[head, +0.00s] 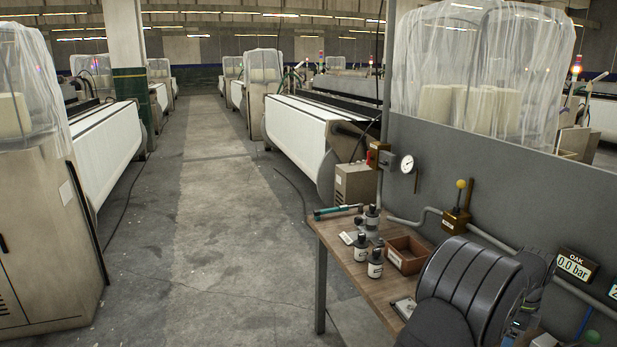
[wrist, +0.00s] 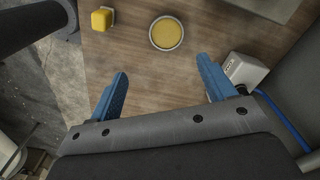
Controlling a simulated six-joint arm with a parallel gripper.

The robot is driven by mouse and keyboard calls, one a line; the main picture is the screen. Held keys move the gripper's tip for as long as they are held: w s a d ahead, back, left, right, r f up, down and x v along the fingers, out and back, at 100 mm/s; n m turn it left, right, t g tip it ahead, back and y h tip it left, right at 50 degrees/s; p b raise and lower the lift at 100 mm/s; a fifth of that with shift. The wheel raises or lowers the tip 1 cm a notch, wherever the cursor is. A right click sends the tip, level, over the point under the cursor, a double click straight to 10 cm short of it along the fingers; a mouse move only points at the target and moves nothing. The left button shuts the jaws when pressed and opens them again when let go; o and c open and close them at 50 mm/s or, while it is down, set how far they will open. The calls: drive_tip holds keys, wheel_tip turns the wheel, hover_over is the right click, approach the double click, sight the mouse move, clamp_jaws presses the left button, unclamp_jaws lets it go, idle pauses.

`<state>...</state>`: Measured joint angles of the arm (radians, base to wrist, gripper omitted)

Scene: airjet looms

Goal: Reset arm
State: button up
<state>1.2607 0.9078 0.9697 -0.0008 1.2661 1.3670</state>
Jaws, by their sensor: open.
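My gripper (wrist: 165,86) shows in the wrist view with two blue fingers spread wide apart. It is open, and nothing is between the fingers. It is above a brown wooden surface (wrist: 135,50). In the head view, dark, rounded parts of my own arm fill the lower right and cover part of the wooden bench (head: 345,262). My gripper's fingers cannot be made out in the head view.
A yellow block (wrist: 102,19) and a round yellow-topped tin (wrist: 166,33) lie beyond the fingers. A pale box (wrist: 245,70) is close to the right finger. A grey panel (head: 480,170) stands behind.

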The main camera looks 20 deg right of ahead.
drive_tip(key=s+a+n, duration=0.1)
drive_tip(key=s+n, duration=0.9)
drive_tip(key=s, duration=1.7)
drive_tip(key=shift+s+a+f, duration=0.2)
drive_tip(key=shift+a, duration=0.15)
drive_tip(key=o, duration=0.5)
drive_tip(key=w+a+r+n, duration=0.1)
drive_tip(key=w+a+r, duration=0.1)
drive_tip(key=w, duration=1.1)
drive_tip(key=w+a+r, duration=0.2)
drive_tip(key=w+r, duration=0.1)
drive_tip(key=w, duration=1.1)
drive_tip(key=w+a+r+n, duration=0.1)
drive_tip(key=w+a+r, duration=0.1)
drive_tip(key=w, duration=1.1)
drive_tip(key=f, duration=0.9)
drive_tip(key=shift+w+f, duration=0.2)
drive_tip(key=shift+f, duration=0.05)
